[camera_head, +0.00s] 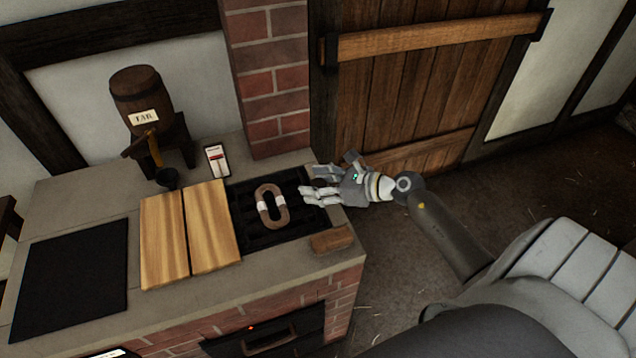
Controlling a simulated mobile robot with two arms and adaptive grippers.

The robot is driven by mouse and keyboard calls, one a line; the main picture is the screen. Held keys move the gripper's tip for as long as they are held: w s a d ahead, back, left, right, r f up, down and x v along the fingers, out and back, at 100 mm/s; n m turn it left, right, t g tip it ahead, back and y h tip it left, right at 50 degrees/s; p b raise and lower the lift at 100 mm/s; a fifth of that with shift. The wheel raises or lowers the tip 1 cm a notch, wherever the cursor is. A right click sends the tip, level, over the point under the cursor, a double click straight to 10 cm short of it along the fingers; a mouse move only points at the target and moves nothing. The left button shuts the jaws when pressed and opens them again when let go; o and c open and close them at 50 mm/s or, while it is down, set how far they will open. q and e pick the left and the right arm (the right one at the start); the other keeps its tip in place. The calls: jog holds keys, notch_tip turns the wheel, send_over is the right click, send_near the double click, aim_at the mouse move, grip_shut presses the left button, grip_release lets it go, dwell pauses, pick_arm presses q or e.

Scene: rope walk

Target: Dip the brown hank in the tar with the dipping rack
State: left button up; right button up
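The brown hank (264,216) is an oval coil with two pale bindings. It lies on a dark slotted rack (246,232), set in the right part of the brick-sided bench top. My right gripper (312,186) is at the rack's right edge, just right of the hank and apart from it. Its fingers are spread, with a dark patch between them that I cannot make out. A barrel labelled TAR (136,92) stands on a wooden stand at the back. No tar surface is clearly visible. My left gripper is not in view.
Two light wooden boards (210,228) lie left of the rack, and a black panel (72,280) lies further left. A brown block (332,240) sits at the front right corner. A small gauge card (217,160) and a dark ladle-like cup (167,178) are behind the boards.

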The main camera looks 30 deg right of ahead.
grip_shut()
jog(key=b, duration=0.8)
send_over(318, 224)
jog(key=f, duration=0.9)
jog(key=shift+w+d+f, duration=0.1)
jog(key=shift+w+d, duration=0.1)
jog(key=shift+c, duration=1)
grip_release()
jog(key=shift+s, duration=0.1)
jog(key=o, duration=0.3)
jog(key=shift+o, duration=0.2)
